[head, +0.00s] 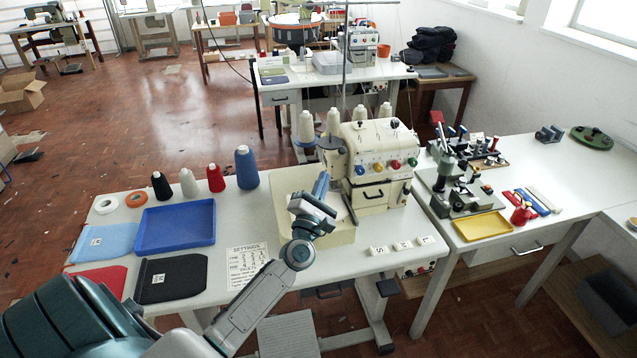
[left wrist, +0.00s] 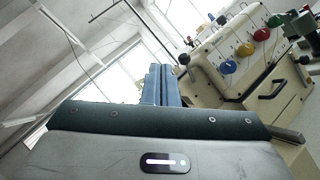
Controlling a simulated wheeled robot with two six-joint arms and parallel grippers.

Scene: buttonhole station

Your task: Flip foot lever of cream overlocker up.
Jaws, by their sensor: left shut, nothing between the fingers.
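The cream overlocker (head: 385,136) stands on the near white table, with blue, yellow, green and red dials on its front. In the left wrist view the overlocker (left wrist: 225,60) shows tilted at the upper right. My left gripper (head: 322,178) is at the left side of the machine, its blue fingers pointing up, shut and empty. The closed fingers (left wrist: 161,84) also show in the left wrist view, left of the machine body. The foot lever cannot be made out in either view; whether the fingers touch the machine is unclear. My right gripper is out of view.
Left on the table are a blue tray (head: 176,228), thread cones (head: 247,168), cloth pieces and a settings sheet (head: 247,265). Small lettered blocks (head: 402,245) lie in front of the machine. A green press (head: 462,185) and a yellow tray (head: 483,226) are on the right table.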

